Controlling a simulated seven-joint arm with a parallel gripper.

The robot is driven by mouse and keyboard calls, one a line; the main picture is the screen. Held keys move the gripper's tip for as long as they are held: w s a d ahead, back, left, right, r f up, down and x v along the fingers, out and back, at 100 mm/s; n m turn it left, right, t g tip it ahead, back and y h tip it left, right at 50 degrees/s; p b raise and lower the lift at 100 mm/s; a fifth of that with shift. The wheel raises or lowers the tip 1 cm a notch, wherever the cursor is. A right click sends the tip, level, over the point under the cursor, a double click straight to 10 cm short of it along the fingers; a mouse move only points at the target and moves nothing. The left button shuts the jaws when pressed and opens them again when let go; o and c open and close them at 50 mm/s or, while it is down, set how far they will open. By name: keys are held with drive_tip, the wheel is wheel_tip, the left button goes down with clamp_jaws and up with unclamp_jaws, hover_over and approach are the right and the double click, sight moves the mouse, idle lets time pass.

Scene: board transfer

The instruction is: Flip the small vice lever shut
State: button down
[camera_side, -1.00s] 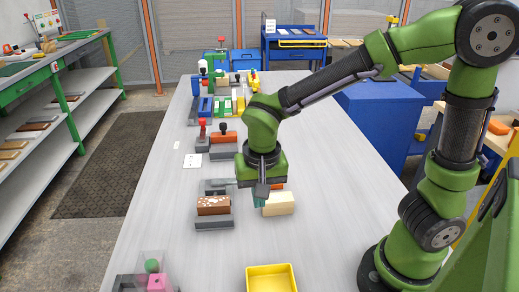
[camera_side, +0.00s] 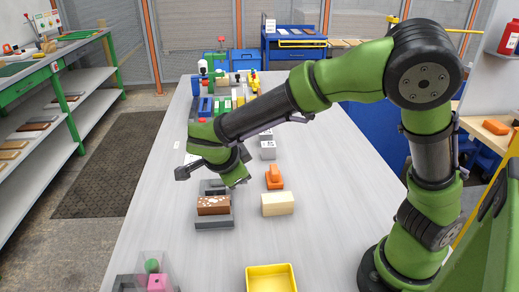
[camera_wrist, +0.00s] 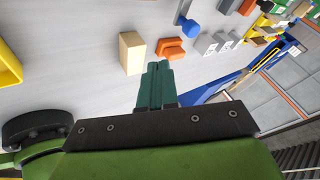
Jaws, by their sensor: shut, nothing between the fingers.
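A grey vice-like fixture (camera_side: 213,226) stands mid-table in the side view, with a white-speckled brown block (camera_side: 213,205) on it. A grey part (camera_side: 211,187) behind the block may be its lever; my wrist partly covers that area and I cannot tell its position. My gripper hangs above and behind the fixture in the side view, its fingertips hidden there. In the wrist view its teal fingers (camera_wrist: 156,68) are together and empty, clear of the cream block (camera_wrist: 132,52) and the orange piece (camera_wrist: 170,48).
The cream block also shows right of the fixture in the side view (camera_side: 278,204). Behind it are the orange piece (camera_side: 274,178) and grey blocks (camera_side: 268,150). A yellow tray (camera_side: 271,280) is at the front. Coloured fixtures crowd the far end. The table's right side is mostly clear.

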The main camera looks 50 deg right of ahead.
drive_tip(key=shift+f, duration=0.1)
drive_tip(key=x, duration=1)
drive_tip(key=shift+d+f, duration=0.1)
drive_tip(key=shift+d, duration=0.05)
drive_tip(key=shift+w+d, duration=0.3)
drive_tip(key=shift+w, duration=0.3)
drive_tip(key=shift+w+d, duration=0.25)
drive_tip(key=shift+w, duration=0.4)
drive_tip(key=shift+w+d, duration=0.25)
drive_tip(key=shift+w, duration=0.3)
